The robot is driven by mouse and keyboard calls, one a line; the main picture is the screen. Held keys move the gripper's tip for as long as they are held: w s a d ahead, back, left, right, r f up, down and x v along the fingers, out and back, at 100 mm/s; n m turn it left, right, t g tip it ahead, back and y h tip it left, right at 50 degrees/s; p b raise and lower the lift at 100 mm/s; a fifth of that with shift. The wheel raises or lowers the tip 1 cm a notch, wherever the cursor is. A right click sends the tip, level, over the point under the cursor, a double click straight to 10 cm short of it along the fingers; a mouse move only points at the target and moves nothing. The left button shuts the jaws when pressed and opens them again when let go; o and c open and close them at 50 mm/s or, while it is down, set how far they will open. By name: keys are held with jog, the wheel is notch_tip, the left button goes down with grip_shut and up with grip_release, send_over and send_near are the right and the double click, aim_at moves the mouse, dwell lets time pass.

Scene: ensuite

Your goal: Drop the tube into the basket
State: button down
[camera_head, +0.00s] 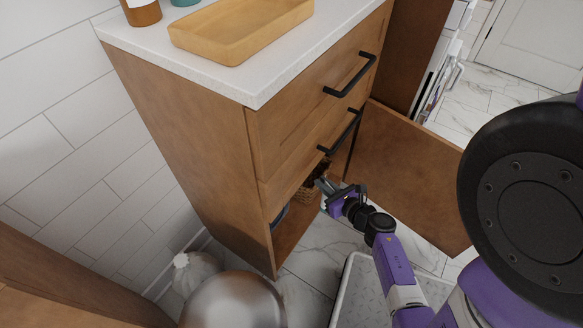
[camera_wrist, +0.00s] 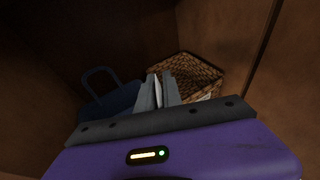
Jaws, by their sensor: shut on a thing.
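My gripper (camera_head: 325,188) reaches into the low open compartment of the wooden cabinet. In the wrist view its grey fingers (camera_wrist: 159,91) are closed on a thin pale sliver, the tube (camera_wrist: 157,90), which is mostly hidden between them. The woven brown basket (camera_wrist: 205,76) stands in the compartment, just beyond and to the right of the fingertips. The fingertips overlap its near left side in the picture; whether the tube is over its opening I cannot tell. In the head view the basket (camera_head: 307,194) shows partly behind my gripper.
A dark blue container with a handle (camera_wrist: 112,101) sits left of the fingers. The cabinet door (camera_head: 410,175) stands open on the right. A wooden tray (camera_head: 240,30) lies on the white countertop. A round metallic object (camera_head: 232,302) stands on the floor.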

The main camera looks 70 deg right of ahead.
jog(key=w+d+b, duration=0.3)
jog(key=w+d, duration=0.9)
jog(key=w, duration=0.3)
notch_tip(320, 180, down, 13)
jog(key=b, duration=0.9)
jog(key=shift+s+r, duration=0.15)
jog(key=shift+s, duration=0.25)
